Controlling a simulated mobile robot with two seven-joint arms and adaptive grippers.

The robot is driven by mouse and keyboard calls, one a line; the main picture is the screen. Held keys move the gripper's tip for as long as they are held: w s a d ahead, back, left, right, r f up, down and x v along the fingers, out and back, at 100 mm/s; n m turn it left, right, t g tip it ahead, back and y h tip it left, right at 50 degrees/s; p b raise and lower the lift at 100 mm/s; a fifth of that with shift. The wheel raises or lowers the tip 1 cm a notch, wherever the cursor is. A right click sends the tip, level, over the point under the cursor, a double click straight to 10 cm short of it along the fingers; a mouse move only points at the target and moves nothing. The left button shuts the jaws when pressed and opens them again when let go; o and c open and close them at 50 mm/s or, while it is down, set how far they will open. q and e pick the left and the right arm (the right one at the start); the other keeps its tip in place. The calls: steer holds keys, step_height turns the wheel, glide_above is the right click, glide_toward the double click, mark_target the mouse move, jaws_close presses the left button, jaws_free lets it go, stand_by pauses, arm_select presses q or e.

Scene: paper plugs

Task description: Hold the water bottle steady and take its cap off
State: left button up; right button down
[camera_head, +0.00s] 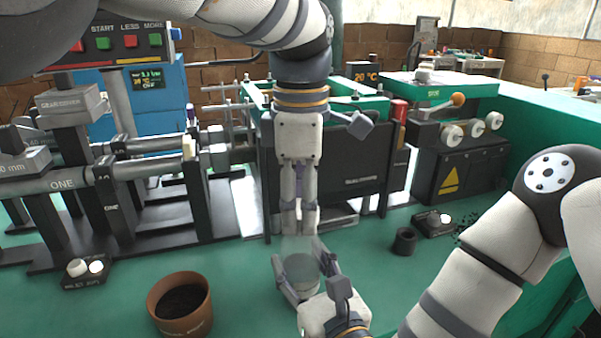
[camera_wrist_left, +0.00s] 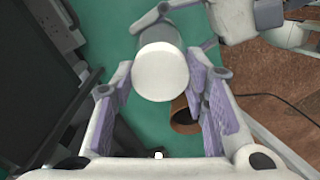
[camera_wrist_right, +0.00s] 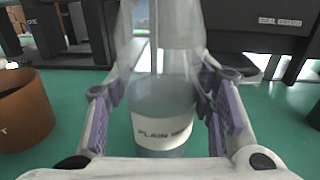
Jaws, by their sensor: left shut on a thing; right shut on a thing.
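The water bottle (camera_head: 299,266) is translucent and stands upright on the green bench top. In the right wrist view its white label (camera_wrist_right: 162,132) reads "PLAIN". My right gripper (camera_head: 301,258) is shut on the bottle's body, one finger on each side. My left gripper (camera_head: 296,222) points straight down over the bottle's top, with its fingers shut on the cap. The round white cap (camera_wrist_left: 160,72) shows between these fingers in the left wrist view. The fingers hide the bottle's neck in the head view, and I cannot tell whether the cap still sits on it.
A brown pot (camera_head: 180,304) with dark contents stands at the front left. A small black cup (camera_head: 404,241) and a switch box (camera_head: 433,224) are to the right. Black machinery (camera_head: 340,165) stands close behind the bottle. The bench between pot and bottle is clear.

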mark_target(300, 208)
arm_select(q)
steer(key=shift+r, duration=0.85)
steer(key=shift+r, duration=0.1)
steer(key=shift+r, duration=1.9)
arm_select(e)
steer(key=c, duration=0.7)
jaws_free()
